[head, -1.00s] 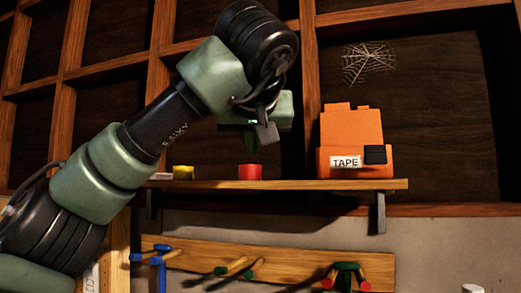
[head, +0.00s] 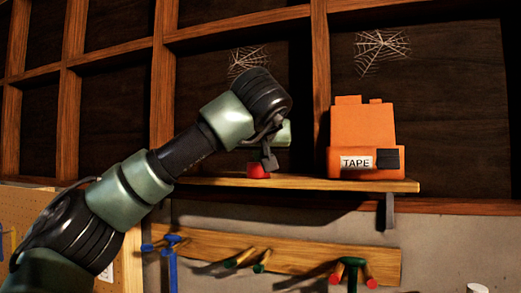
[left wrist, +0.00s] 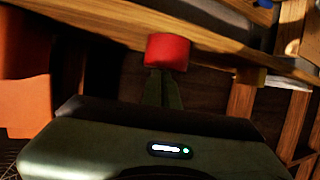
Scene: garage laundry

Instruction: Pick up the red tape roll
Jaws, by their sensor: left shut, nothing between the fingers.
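The red tape roll (head: 258,172) sits on the wooden shelf (head: 310,183), left of the orange tape box (head: 362,140) labelled TAPE. My left gripper (head: 268,160) is just over the roll in the head view, partly hidden by its own wrist. In the left wrist view its fingers (left wrist: 161,78) are together with nothing between them, and their tips meet the edge of the red roll (left wrist: 167,50). I cannot tell whether they touch it. My right gripper is not in view.
Below the shelf is a wooden rack (head: 210,245) with coloured-handled pegs. Shelf space between roll and box is clear.

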